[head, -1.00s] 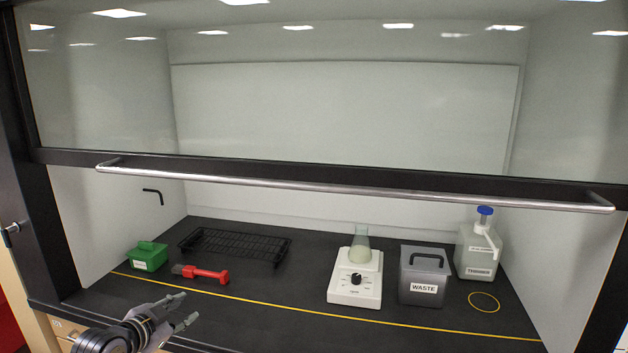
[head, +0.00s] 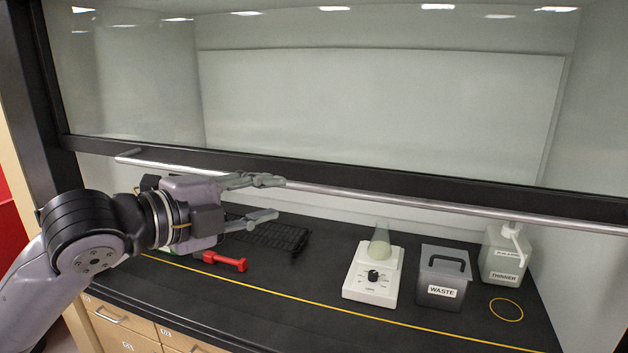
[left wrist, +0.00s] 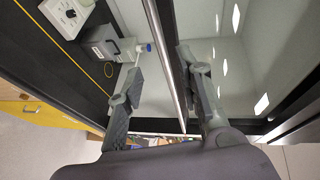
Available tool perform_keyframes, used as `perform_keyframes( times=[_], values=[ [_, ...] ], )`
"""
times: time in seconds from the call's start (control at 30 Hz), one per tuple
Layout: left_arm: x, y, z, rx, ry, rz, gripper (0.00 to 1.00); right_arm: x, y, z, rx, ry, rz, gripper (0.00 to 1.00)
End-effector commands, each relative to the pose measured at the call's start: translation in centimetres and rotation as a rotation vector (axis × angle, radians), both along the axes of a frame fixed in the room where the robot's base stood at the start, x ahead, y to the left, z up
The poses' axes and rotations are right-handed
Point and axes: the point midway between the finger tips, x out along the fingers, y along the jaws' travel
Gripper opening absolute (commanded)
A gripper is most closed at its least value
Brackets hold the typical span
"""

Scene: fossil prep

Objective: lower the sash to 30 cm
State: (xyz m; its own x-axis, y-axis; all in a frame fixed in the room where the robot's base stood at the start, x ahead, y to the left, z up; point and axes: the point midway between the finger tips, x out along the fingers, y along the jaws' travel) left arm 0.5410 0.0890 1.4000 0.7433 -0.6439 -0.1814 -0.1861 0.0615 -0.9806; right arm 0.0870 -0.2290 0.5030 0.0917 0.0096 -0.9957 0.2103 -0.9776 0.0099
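The sash is a glass panel in a black frame, with its bottom rail (head: 420,195) across the hood opening, above the work surface. A long silver handle bar (head: 450,207) runs along the front of that rail. My left gripper (head: 278,198) is open and empty at the left part of the bar. In the head view its upper finger overlaps the bar and its lower finger lies below it. In the left wrist view the bar (left wrist: 166,55) passes between the spread fingers of the gripper (left wrist: 165,78), without clear contact. My right gripper is not in view.
Inside the hood, a black rack (head: 265,236), a red tool (head: 226,261), a hotplate (head: 370,285) with a flask (head: 380,243), a grey waste bin (head: 440,285) and a thinner jug (head: 503,262) stand on the black surface. A yellow line (head: 300,298) marks its front.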

Motion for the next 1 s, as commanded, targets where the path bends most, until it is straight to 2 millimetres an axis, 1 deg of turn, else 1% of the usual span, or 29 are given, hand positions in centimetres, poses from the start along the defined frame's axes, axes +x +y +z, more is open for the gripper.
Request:
perform_keyframes(
  times=[0.03,0.3,0.5,0.7,0.97,1.0],
  values=[
    [0.9,-0.8,0.2,-0.005,0.004,-0.004,0.33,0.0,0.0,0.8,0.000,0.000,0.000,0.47],
    [5.2,-4.6,-0.9,-0.004,0.004,-0.002,0.33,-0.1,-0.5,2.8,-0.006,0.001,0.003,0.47],
    [7.5,-6.5,-1.5,-0.003,0.001,-0.001,0.33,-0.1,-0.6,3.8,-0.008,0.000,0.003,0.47],
    [8.5,-7.3,-2.0,-0.002,0.001,0.000,0.33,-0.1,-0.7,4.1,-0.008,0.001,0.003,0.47],
    [8.6,-7.4,-2.0,-0.002,-0.001,0.000,0.33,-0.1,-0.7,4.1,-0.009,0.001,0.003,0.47],
    [8.5,-7.4,-2.0,-0.002,-0.001,0.000,0.31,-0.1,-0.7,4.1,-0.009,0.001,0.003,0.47]
  ],
)
